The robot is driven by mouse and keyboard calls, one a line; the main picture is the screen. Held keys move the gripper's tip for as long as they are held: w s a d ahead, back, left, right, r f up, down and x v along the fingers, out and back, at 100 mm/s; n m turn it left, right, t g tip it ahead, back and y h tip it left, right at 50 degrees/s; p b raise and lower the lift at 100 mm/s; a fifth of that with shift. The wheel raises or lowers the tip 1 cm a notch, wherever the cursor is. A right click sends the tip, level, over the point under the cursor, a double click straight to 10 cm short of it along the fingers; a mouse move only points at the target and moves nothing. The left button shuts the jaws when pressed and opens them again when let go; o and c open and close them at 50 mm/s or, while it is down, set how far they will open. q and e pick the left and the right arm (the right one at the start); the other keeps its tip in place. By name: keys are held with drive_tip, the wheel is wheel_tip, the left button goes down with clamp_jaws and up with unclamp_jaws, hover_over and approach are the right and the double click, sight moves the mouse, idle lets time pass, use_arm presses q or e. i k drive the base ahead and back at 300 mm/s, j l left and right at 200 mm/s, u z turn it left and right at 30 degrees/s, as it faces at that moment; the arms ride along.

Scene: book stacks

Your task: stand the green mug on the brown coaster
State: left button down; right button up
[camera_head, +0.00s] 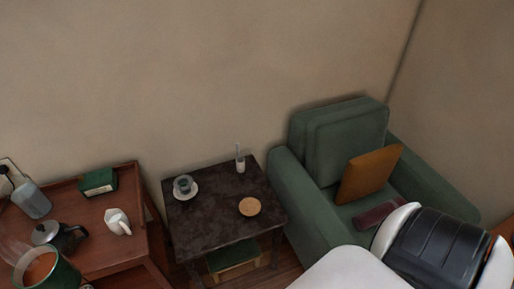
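A small grey-green mug (183,186) stands upright on a white saucer (191,194), at the left of a dark side table. A round light-brown coaster (250,206) lies on the same table, to the right and nearer, with nothing on it. The mug and coaster are apart. Neither of my grippers shows in the head view. A white and black link, likely of my arm, fills the lower right corner.
The dark side table (218,222) also bears a slim white bottle-like item (240,160) at the back. A green armchair (341,141) stands close on the right. A reddish-brown table (80,206) with a kettle (62,237) and a green box (98,181) stands left.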

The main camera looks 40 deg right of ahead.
sight(246, 208)
drive_tip(key=i+z, duration=0.1)
drive_tip(key=z, duration=0.3)
drive_tip(key=i+z, duration=0.1)
drive_tip(key=z, duration=0.7)
drive_tip(key=i+j, duration=0.05)
drive_tip(key=j, duration=0.05)
